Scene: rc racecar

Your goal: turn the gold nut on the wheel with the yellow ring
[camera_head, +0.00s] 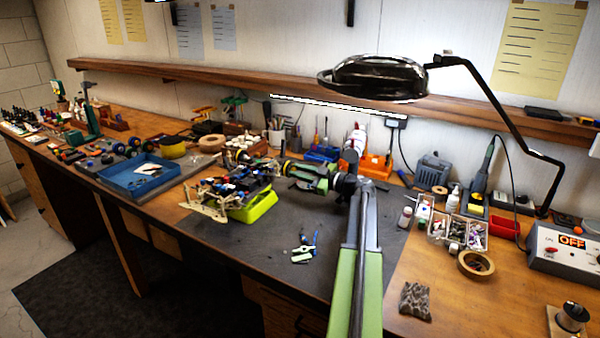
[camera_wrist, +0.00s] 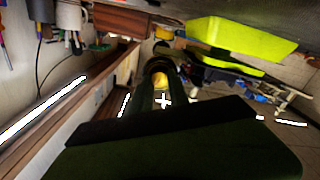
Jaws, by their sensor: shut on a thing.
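The RC car (camera_head: 225,186) sits on a yellow-green stand (camera_head: 255,207) on the dark work mat. The wheel with the yellow ring (camera_head: 284,167) is on the car's right side, partly hidden by my gripper. My gripper (camera_head: 291,169) reaches in from the right, with its tips at the wheel's outer face. In the wrist view, my gripper (camera_wrist: 161,88) is closed around the small gold nut (camera_wrist: 159,79), in front of the dark round wheel (camera_wrist: 158,66). The fingers hide much of the nut. How far it is turned cannot be told.
Loose small tools (camera_head: 304,250) lie on the mat. A blue tray (camera_head: 140,175) is to the left. An orange holder (camera_head: 374,165) stands behind my arm. A magnifier lamp (camera_head: 375,78) hangs above. The front mat is mostly clear.

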